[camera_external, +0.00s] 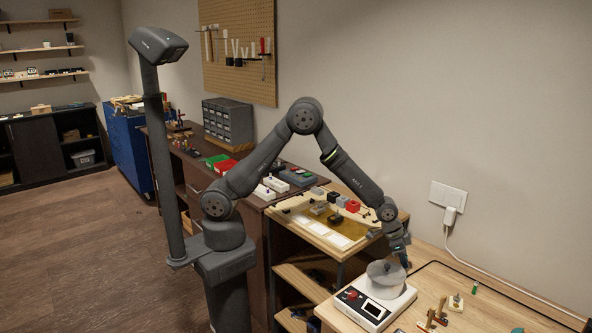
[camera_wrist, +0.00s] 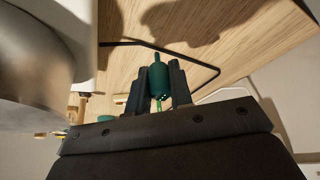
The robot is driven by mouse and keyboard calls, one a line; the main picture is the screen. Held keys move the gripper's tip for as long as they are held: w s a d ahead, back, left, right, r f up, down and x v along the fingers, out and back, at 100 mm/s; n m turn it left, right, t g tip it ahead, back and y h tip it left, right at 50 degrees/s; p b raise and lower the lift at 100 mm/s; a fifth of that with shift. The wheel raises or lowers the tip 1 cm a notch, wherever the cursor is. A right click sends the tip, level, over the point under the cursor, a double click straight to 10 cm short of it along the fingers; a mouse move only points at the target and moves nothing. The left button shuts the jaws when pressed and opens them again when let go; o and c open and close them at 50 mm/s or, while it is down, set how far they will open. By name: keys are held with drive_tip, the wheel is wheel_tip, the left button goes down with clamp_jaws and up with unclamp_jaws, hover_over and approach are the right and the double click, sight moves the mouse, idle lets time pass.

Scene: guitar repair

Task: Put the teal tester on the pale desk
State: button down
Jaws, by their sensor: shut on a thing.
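The teal tester (camera_wrist: 158,80) is a small rounded, dark green-teal piece, upright between the two dark fingers of my gripper (camera_wrist: 160,72) in the wrist view. The gripper is shut on it. In the external view my gripper (camera_external: 404,260) is low over the pale desk (camera_external: 455,268), just behind and right of the scale's round pan; the tester is not clearly visible there. The light wood of the desk (camera_wrist: 215,35) fills the upper middle of the wrist view. I cannot tell whether the tester touches the desk.
A white scale (camera_external: 372,308) with a round grey pan (camera_external: 386,273) stands close to my gripper; the pan looms at the left of the wrist view (camera_wrist: 35,65). Small wooden pieces (camera_external: 437,313) and a small green item (camera_external: 475,287) lie on the desk.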

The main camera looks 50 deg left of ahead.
drive_tip(key=shift+f, duration=1.45)
drive_tip(key=shift+f, duration=0.1)
drive_tip(key=c, duration=1.3)
unclamp_jaws()
drive_tip(key=v, duration=1.2)
drive_tip(key=x, duration=1.2)
drive_tip(key=shift+r, duration=0.9)
